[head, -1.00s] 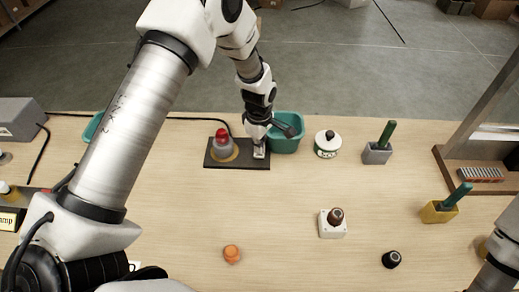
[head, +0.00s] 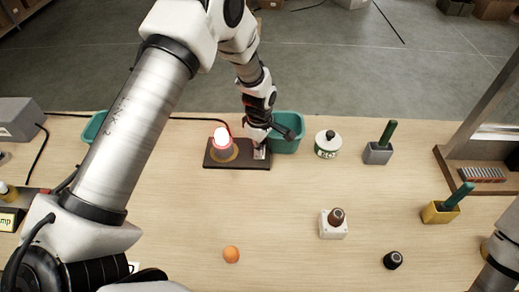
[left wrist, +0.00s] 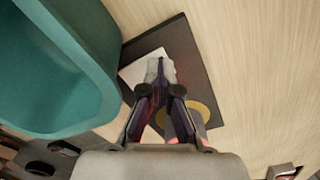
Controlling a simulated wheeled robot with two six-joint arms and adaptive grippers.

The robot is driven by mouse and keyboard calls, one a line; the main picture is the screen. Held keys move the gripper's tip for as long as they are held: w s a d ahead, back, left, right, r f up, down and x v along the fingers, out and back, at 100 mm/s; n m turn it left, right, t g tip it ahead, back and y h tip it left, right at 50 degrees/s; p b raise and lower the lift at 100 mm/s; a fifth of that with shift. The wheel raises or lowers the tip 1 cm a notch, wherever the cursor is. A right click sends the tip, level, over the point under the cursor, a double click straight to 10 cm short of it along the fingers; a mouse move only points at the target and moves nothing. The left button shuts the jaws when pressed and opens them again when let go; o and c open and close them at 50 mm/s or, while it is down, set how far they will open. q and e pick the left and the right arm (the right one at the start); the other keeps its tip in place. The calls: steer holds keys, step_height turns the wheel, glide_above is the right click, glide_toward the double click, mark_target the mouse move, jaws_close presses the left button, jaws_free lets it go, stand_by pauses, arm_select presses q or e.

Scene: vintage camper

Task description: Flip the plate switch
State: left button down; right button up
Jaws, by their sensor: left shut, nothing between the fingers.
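A dark plate (head: 234,163) lies near the back of the table with a lamp (head: 222,138) on its left part. The lamp glows bright white and red. A pale switch (head: 260,154) sits at the plate's right end; in the left wrist view its white base (left wrist: 138,71) shows beside the fingers. My left gripper (head: 263,148) is shut and empty, with its fingertips down at the switch. The fingers (left wrist: 160,66) hide much of the switch, so its exact tilt cannot be told. Only part of my right arm shows at the right edge; its gripper is out of view.
A teal bin (head: 287,145) stands close right of the plate. A lidded white jar (head: 327,144), a grey holder (head: 377,154) and a yellow holder (head: 438,212) stand farther right. A white button box (head: 333,229) and an orange ball (head: 231,254) are nearer. The middle table is clear.

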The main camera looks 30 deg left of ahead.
arm_select(q)
steer(key=shift+r+p, duration=2.85)
steer(key=shift+r, duration=0.7)
steer(key=shift+f, duration=0.1)
